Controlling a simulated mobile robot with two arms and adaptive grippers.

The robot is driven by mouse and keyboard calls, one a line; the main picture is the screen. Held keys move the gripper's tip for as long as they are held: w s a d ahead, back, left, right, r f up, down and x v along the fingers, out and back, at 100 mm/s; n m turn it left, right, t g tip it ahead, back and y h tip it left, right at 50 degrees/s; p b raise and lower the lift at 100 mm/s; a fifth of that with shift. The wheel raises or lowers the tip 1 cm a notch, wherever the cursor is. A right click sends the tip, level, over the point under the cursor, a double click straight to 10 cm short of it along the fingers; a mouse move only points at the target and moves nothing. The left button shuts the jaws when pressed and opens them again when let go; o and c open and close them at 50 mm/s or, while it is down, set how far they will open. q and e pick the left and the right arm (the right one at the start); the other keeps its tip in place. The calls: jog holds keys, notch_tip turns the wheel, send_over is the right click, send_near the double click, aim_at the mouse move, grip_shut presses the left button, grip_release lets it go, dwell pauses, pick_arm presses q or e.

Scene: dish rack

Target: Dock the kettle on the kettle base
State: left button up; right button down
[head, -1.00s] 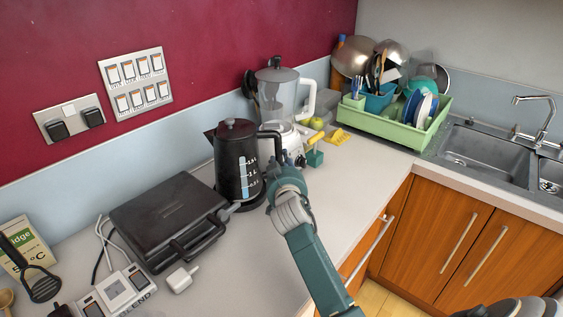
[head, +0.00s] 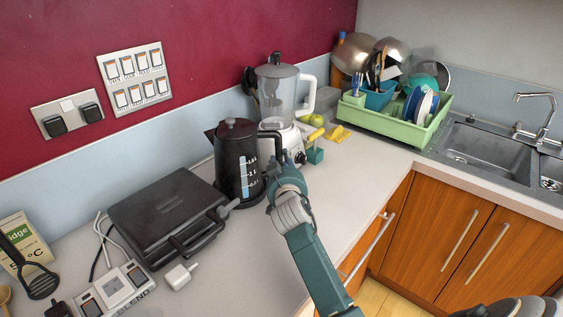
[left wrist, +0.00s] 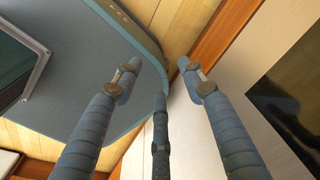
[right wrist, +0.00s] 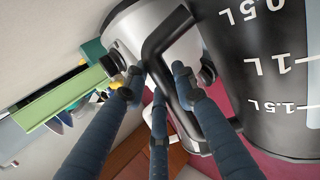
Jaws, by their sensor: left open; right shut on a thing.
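My right gripper (head: 274,168) is shut on the kettle's handle (right wrist: 165,45), on the side away from the wall. I cannot make out the kettle base; whether anything lies under the kettle is hidden. My left gripper (left wrist: 158,65) is open and empty in the left wrist view, away from the kettle.
A black sandwich press (head: 165,215) stands close left of the kettle, its handle near the kettle's bottom. A blender (head: 282,95) stands just behind right. A green dish rack (head: 390,128) and sink (head: 485,150) are farther right. Counter in front of the kettle is clear.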

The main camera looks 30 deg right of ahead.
jog(key=shift+r, duration=0.15)
jog(key=c, duration=1.7)
grip_release()
jog(key=shift+s+f, duration=0.1)
jog(key=shift+f, duration=0.4)
jog(key=shift+r+p+v, duration=0.1)
jog(key=shift+p+v, duration=0.25)
jog(key=shift+v, duration=0.4)
jog(key=shift+r+p+v, duration=0.15)
jog(key=shift+p+v, duration=0.15)
jog(key=shift+v, duration=0.4)
jog(key=p+v, duration=0.2)
jog(key=v, duration=0.6)
jog(key=shift+f, duration=0.1)
